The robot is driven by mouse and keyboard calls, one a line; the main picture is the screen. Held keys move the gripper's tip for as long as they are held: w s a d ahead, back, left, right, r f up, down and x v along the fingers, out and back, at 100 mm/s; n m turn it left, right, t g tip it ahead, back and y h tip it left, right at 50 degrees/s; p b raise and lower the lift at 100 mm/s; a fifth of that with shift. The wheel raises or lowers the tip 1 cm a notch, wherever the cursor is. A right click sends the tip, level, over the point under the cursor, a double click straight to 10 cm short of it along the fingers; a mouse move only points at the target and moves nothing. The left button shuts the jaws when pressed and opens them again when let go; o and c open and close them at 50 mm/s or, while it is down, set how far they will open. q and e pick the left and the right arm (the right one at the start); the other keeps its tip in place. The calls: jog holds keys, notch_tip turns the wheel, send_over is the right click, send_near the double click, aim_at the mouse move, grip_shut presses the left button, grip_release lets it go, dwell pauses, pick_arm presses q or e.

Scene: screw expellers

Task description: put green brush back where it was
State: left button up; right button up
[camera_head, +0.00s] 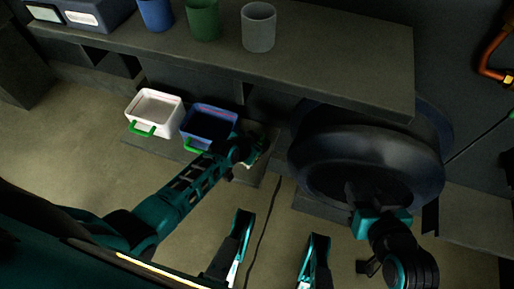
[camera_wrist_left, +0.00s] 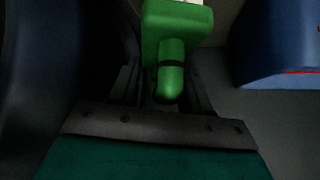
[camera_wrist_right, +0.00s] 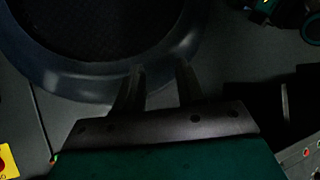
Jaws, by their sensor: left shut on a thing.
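The green brush (camera_wrist_left: 176,28) is in my left gripper (camera_wrist_left: 160,88); its handle sits between the fingers, pointing back toward the wrist. Something white shows at its far end, cut off by the picture's top edge. In the head view my left gripper (camera_head: 254,151) is low, just right of the blue bin, over the low ledge; the brush cannot be made out clearly there. My right gripper (camera_wrist_right: 158,78) is open and empty, its fingers toward the rim of a large dark round tub (camera_wrist_right: 85,78).
A white bin (camera_head: 155,109) and a blue bin (camera_head: 209,124), both with green handles, stand on the low ledge (camera_head: 180,151). The tub (camera_head: 350,165) stands right of my left gripper. Above, a shelf (camera_head: 330,65) holds blue (camera_head: 155,14), green (camera_head: 203,20) and grey (camera_head: 258,28) cups.

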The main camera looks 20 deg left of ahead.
pick_arm(q)
jog(key=shift+f+b, duration=0.3)
jog(key=shift+f, duration=0.6)
jog(key=o, duration=1.1)
jog(key=shift+f, duration=0.1)
